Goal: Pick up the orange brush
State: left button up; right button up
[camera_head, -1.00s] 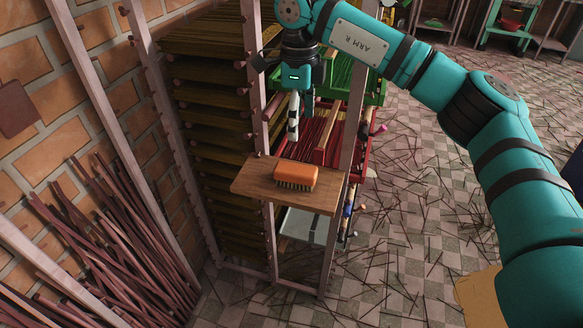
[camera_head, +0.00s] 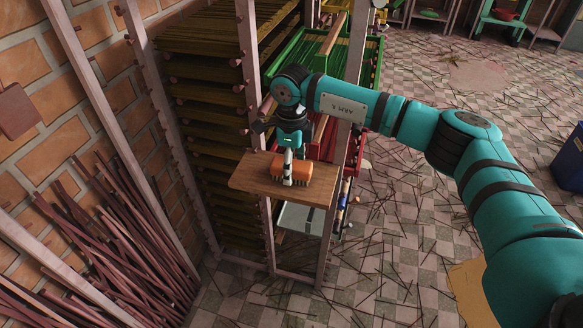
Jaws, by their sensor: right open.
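The orange brush (camera_head: 303,173) lies bristles down on a small wooden shelf board (camera_head: 252,178) fixed to the metal rack. My right gripper (camera_head: 288,182) points down at the brush, with its fingers at the brush's left and middle part in the picture. The gripper is open. The fingers cover part of the brush, and I cannot tell whether they touch it. My left gripper is not in view.
Rack posts (camera_head: 333,225) rise close beside the board. Green and red trays (camera_head: 368,60) of incense sticks sit behind my right arm. Bundled dark sticks (camera_head: 125,240) lean at the left wall. A blue bin (camera_head: 570,160) stands at the far right.

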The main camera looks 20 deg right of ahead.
jog(key=c, duration=1)
jog(key=shift+c, duration=1.4)
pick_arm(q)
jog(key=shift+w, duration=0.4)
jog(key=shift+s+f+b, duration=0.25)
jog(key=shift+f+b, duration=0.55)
pick_arm(e)
notch_tip(320, 180, up, 10)
